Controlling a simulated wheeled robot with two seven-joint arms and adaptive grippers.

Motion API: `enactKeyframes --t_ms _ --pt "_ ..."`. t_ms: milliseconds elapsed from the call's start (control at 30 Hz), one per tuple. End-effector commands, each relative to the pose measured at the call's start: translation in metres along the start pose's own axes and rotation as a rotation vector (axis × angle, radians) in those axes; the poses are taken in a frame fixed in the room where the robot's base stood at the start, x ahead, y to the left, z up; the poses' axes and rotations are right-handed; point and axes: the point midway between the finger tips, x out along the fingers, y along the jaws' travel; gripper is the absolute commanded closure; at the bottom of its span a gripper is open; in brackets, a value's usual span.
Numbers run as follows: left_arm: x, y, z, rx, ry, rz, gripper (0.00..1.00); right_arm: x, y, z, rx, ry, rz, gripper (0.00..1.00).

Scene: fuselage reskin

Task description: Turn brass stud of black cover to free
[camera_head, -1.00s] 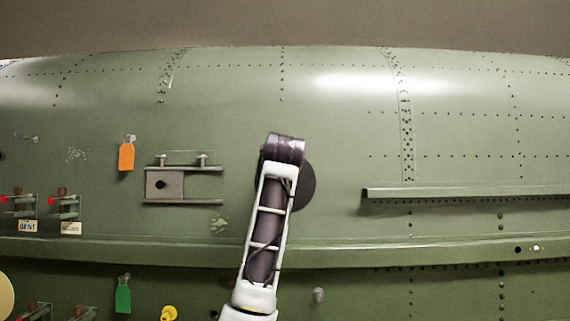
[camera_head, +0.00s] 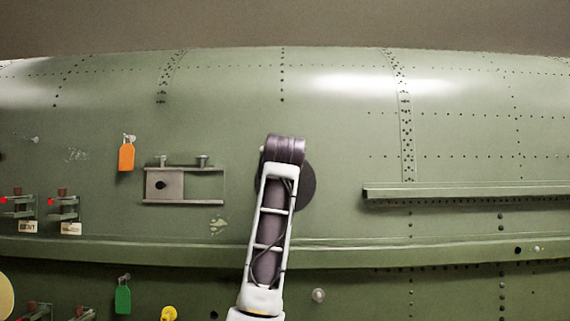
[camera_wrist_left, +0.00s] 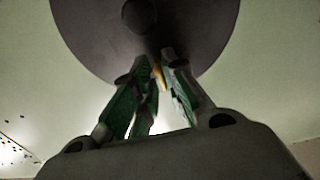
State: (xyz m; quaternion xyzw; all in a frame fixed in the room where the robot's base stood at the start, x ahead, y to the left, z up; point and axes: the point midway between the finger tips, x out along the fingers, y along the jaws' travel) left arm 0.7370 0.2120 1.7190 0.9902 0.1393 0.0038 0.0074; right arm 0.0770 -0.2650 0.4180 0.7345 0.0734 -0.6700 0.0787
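The black cover (camera_head: 307,188) is a dark round disc on the green fuselage skin, largely hidden behind my left arm in the head view. In the left wrist view the cover (camera_wrist_left: 90,30) fills the top, close ahead of my left gripper (camera_wrist_left: 157,72). A small brass stud (camera_wrist_left: 161,77) shows between the green-padded fingertips, which are close together on either side of it and look shut on it; contact on its left side is hard to see. The left gripper is hidden behind its arm in the head view. My right gripper is not in view.
A grey bracket with a slider (camera_head: 185,186) sits left of the cover. An orange tag (camera_head: 126,157) and a green tag (camera_head: 123,299) hang farther left. A long ledge (camera_head: 400,257) runs below the cover, and a shorter rail (camera_head: 470,191) projects at right.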

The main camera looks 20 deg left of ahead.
Motion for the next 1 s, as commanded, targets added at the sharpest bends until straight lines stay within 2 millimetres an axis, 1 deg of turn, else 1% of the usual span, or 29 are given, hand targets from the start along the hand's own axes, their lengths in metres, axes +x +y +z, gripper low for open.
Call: enactKeyframes --t_ms 367,567,767,1000 --pt "0.000 0.000 0.000 0.001 0.000 0.000 0.74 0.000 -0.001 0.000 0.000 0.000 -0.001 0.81" --pt "-0.005 0.000 -0.001 0.001 0.002 0.000 0.74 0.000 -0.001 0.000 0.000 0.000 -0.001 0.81" --pt "-0.019 0.001 0.000 0.001 0.001 0.001 0.74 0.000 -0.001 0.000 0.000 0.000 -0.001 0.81" --pt "-0.047 0.000 -0.001 0.000 0.002 0.001 0.74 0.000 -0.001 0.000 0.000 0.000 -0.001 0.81"
